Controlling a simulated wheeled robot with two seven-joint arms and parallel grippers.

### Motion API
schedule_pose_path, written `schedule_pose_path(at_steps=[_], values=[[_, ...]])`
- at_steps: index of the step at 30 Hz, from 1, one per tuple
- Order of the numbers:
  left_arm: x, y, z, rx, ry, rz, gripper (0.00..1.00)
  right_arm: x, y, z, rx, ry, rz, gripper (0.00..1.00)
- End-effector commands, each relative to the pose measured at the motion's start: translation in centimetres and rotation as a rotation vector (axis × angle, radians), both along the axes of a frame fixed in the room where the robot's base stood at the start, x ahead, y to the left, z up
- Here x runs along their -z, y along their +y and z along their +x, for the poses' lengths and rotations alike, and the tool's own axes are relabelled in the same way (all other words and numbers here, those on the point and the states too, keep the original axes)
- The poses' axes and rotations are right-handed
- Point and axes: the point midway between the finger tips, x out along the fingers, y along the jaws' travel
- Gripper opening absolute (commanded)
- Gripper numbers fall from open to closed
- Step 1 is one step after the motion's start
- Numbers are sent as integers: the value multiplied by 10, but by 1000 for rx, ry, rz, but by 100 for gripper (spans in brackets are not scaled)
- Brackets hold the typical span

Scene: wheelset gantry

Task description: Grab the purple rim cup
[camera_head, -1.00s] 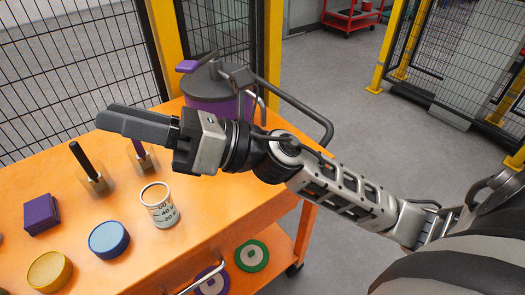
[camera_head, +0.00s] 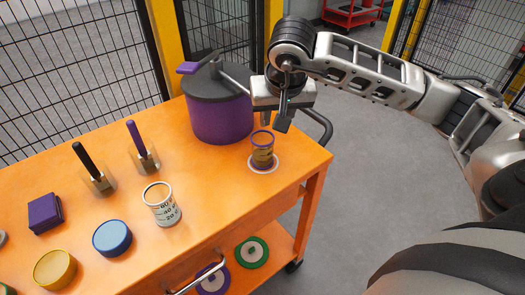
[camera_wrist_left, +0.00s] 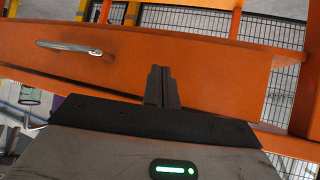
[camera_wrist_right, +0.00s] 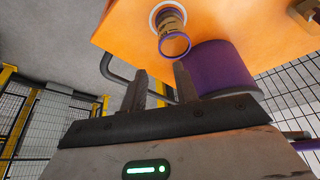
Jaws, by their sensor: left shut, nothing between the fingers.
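The purple rim cup (camera_head: 262,151) stands upright on a white round disc (camera_head: 265,169) near the right end of the orange cart. It looks see-through, with brownish marks on its wall. It also shows in the right wrist view (camera_wrist_right: 174,42), just past the fingertips. My right gripper (camera_head: 274,120) points down above the cup. In the right wrist view its two fingers (camera_wrist_right: 158,83) are apart with nothing between them. My left gripper (camera_wrist_left: 161,75) shows only in its wrist view. Its fingers are together and empty, in front of the orange cart's drawer side.
A purple pot (camera_head: 220,118) with a dark lid stands close behind the cup. A white graduated cup (camera_head: 161,204), a blue round piece (camera_head: 112,238), a yellow one (camera_head: 54,270), a purple block (camera_head: 45,213) and two upright-handled tools (camera_head: 143,147) stand left.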

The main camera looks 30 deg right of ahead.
Motion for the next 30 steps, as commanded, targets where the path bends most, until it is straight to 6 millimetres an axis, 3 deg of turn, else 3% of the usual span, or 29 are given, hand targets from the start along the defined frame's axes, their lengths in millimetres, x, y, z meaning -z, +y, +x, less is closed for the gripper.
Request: schedule_pose_path(at_steps=[6, 14, 21, 30], values=[[-3, 0, -1, -1, 1, 1, 0, 37, -5, 13, 0, 4, 3, 30], [-5, 1, -2, -1, 4, 3, 0, 54, -8, 19, 0, 4, 4, 30], [-6, 4, -5, -5, 11, 9, 0, 87, -14, 29, 1, 3, 5, 30], [-5, 4, -5, -9, 13, 8, 0, 96, -16, 32, -2, -1, 4, 30]])
